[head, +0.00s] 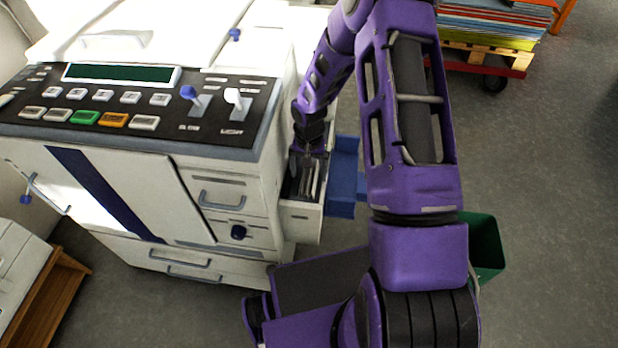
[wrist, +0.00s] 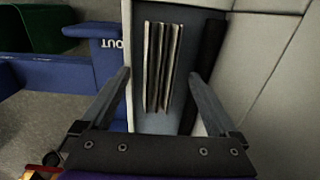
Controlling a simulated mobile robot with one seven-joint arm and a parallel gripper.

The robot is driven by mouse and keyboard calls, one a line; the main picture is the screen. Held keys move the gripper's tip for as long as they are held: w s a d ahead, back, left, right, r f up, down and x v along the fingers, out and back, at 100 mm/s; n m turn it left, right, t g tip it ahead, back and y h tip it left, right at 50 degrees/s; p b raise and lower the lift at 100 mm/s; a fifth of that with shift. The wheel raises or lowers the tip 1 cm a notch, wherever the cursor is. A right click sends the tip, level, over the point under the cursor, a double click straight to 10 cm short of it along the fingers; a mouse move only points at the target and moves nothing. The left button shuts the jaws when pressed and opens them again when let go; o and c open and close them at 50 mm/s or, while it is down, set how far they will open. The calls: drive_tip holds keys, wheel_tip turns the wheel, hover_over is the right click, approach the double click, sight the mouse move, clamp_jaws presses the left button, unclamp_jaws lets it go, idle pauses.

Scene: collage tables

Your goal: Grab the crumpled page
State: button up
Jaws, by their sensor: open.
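The crumpled page (wrist: 161,68) looks like a pleated, accordion-folded grey-white sheet in the wrist view. It stands inside an open tray (wrist: 140,120) on the side of the copier. In the head view the tray (head: 300,218) sticks out at the copier's right side, and the page shows only as small pale strips at my gripper. My gripper (wrist: 160,82) is open, one finger on each side of the page, with gaps between the fingers and the page. I cannot tell how far above the page the fingertips are.
The white copier (head: 110,185) with its button panel stands at left. A blue tray (head: 342,180) marked "OUT" in the wrist view lies just right of the open tray. A green bin (head: 485,245) stands behind my arm. A cart of coloured paper (head: 490,30) is at top right.

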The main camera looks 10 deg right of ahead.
drive_tip(key=c, duration=1.4)
drive_tip(key=shift+r, duration=0.1)
